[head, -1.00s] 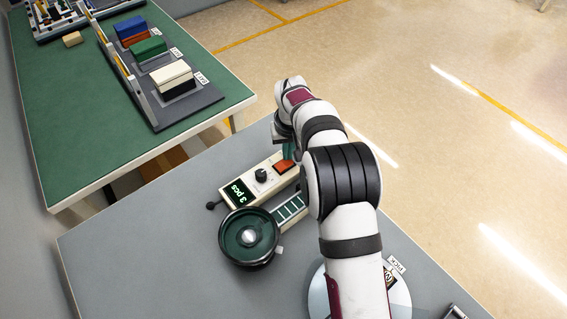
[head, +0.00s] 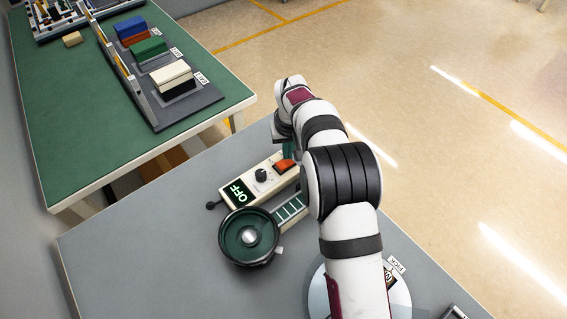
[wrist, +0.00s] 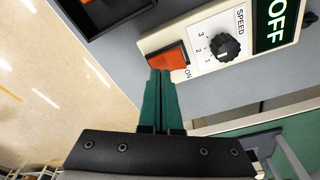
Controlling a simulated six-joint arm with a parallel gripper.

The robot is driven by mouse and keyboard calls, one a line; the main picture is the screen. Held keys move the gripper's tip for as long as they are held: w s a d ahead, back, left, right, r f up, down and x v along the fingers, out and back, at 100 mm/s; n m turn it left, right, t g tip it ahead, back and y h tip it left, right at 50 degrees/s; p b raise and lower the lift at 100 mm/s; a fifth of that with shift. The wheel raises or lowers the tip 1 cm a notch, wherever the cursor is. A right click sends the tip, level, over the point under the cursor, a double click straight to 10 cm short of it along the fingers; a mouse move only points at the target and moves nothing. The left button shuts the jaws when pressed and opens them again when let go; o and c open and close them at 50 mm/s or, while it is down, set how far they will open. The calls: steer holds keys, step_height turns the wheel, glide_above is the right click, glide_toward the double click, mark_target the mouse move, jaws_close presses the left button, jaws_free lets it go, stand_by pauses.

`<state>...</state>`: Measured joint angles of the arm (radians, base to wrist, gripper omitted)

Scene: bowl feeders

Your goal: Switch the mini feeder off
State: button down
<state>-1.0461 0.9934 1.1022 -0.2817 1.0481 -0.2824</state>
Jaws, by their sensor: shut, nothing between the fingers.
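The mini feeder's control box (head: 268,175) is cream, with a display (head: 238,194) reading OFF. It has a black speed knob (head: 261,174) and an orange rocker switch (head: 284,166). The dark green feeder bowl (head: 238,237) stands in front of the box on the grey table. In the wrist view the display (wrist: 277,24), the knob (wrist: 225,46) and the switch (wrist: 168,58) show up close. My gripper (wrist: 161,73) is shut and empty, its green fingertips at the switch's lower edge. I cannot tell whether they touch it.
A segmented track (head: 291,209) runs beside the bowl. A green side table (head: 95,130) at the left carries a rack with coloured blocks (head: 148,49). The grey table (head: 130,245) is bare at its left front.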

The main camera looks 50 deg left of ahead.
mark_target(288, 162)
steer(key=shift+r, duration=2.8)
